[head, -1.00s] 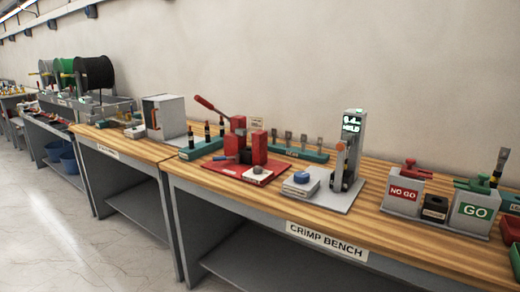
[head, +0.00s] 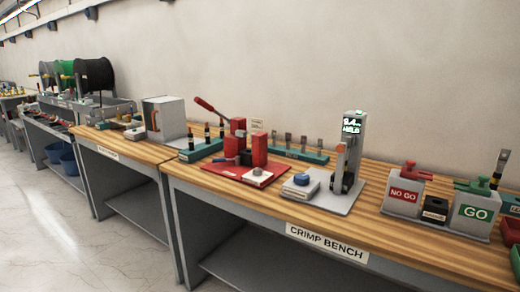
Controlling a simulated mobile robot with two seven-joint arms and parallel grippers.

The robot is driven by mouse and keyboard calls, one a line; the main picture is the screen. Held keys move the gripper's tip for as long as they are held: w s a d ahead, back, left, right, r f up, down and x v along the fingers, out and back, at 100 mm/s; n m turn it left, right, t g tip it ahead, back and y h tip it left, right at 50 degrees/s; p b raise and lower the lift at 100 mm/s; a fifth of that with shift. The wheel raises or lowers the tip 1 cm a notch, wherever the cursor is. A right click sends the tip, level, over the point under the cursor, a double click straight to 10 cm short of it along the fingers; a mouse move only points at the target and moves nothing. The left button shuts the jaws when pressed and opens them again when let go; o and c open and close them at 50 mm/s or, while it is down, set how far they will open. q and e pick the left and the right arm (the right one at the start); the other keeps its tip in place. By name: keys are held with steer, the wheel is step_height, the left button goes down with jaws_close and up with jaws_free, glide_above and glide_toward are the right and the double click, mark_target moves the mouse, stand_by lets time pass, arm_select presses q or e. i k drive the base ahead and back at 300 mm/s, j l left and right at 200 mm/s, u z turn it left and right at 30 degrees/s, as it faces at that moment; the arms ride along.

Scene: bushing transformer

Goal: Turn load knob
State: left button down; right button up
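A round blue knob (head: 301,178) sits on a small light grey block (head: 300,188) on the crimp bench, left of the middle of the grey base plate (head: 340,198). It looks like the load knob, though I can read no label on it. Beside it on the right stands an upright grey tester (head: 350,145) with a lit display (head: 352,127) that seems to show a number and HELD. Neither of my grippers is in view, and nothing touches the knob.
A red lever press (head: 248,150) stands left of the knob. The NO GO (head: 404,195) and GO (head: 475,212) gauge blocks stand to the right. The CRIMP BENCH sign (head: 327,242) marks the front edge. The bench top (head: 270,204) in front of the knob block is clear.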

mark_target(301, 179)
steer(key=i+j+z, duration=0.65)
steer(key=i+j, duration=0.15)
